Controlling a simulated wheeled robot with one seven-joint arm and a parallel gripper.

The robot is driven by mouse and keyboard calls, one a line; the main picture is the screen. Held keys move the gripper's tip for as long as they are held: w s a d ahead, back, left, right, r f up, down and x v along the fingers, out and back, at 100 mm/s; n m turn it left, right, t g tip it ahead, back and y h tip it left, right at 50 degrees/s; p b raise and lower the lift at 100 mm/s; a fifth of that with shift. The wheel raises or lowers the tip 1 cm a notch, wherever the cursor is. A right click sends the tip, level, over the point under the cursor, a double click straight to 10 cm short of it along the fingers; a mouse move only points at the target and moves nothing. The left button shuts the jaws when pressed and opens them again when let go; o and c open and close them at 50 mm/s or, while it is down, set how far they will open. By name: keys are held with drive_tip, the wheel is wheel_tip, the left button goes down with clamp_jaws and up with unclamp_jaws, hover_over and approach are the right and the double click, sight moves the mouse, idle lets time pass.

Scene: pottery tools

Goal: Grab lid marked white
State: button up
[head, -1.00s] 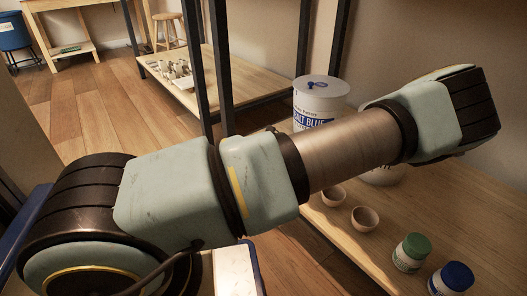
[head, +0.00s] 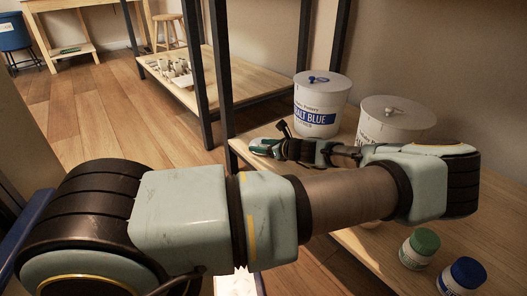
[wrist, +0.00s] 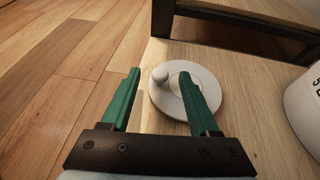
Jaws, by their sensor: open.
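A round white lid with a pale ball-shaped knob (wrist: 159,75) lies on the light wooden shelf near its edge in the wrist view. I see no readable marking on it. My gripper (wrist: 159,73) is open and empty, with two green fingers. The knob appears between the fingertips, and the right finger overlaps part of the lid's disc in the picture. I cannot tell the gap in height. In the head view, my gripper (head: 264,147) is at the shelf's left edge, in front of the Cobalt Blue bucket; the lid is not visible there.
The Cobalt Blue bucket (head: 318,106) has a blue-knobbed lid. A second white bucket (head: 398,122) with a pale knob stands right of it. A green-capped jar (head: 419,249) and a blue-capped jar (head: 461,276) stand nearer. A dark frame bar (wrist: 240,27) crosses beyond the lid.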

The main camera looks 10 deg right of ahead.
sight(257, 145)
drive_tip(key=b+x, duration=0.1)
drive_tip(key=x, duration=0.2)
drive_tip(key=shift+f, duration=0.2)
clamp_jaws()
idle(0.3)
